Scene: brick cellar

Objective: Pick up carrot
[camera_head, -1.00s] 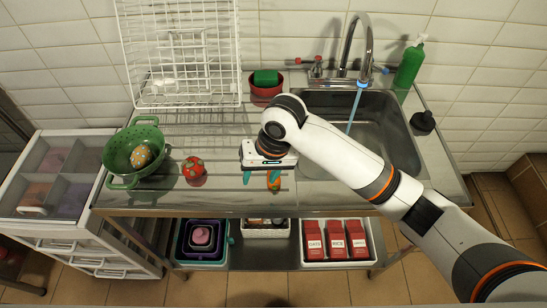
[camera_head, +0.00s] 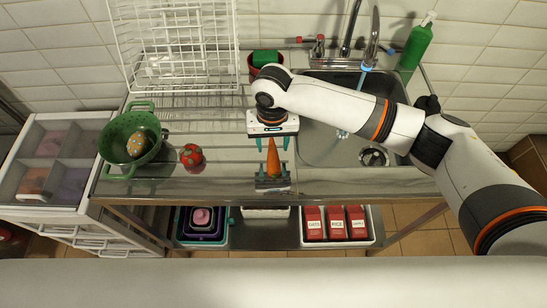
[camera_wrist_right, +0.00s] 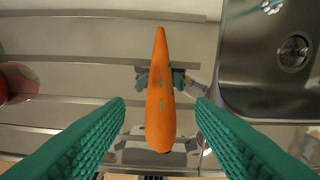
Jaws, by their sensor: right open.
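The orange carrot (camera_head: 272,158) lies on the steel counter near its front edge, its wide end toward the front. It shows whole in the right wrist view (camera_wrist_right: 160,105), pointed end up in the picture. My right gripper (camera_head: 272,144) is open above the carrot, pointing down. In the right wrist view its teal fingers (camera_wrist_right: 161,102) stand on either side of the carrot, with a gap on both sides and no contact seen. The exact height above the counter is unclear. My left gripper is not in view.
A green colander (camera_head: 109,144) holding a speckled round item and a red patterned ball (camera_head: 191,156) stand to the left. The sink (camera_head: 330,152) is on the right. A white dish rack (camera_head: 125,50) and a red pot (camera_head: 257,73) are behind. The counter mirrors the gripper.

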